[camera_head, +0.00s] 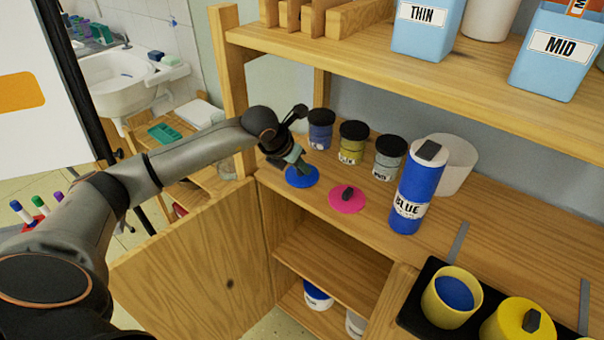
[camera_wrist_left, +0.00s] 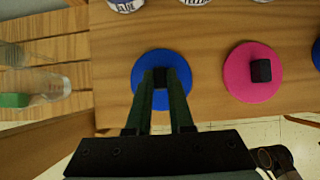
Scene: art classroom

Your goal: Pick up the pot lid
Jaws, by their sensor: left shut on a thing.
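A blue round lid (camera_head: 301,180) lies at the left end of the wooden cabinet top. My left gripper (camera_head: 300,167) comes down on it from above. In the left wrist view the fingers (camera_wrist_left: 160,88) are shut on the dark knob in the middle of the blue lid (camera_wrist_left: 143,82). The lid looks flat at counter level; I cannot tell whether it touches the wood. A pink lid with a dark knob (camera_head: 347,203) lies just to its right, apart from the gripper, and also shows in the left wrist view (camera_wrist_left: 238,84). My right gripper is not in view.
Several small paint jars (camera_head: 353,143) stand behind the lids. A tall blue bottle (camera_head: 416,190) and a white pot (camera_head: 459,165) stand to the right. A black tray (camera_head: 411,316) holds yellow pots. An upper shelf (camera_head: 420,75) overhangs the back; a cabinet door (camera_head: 200,275) hangs open.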

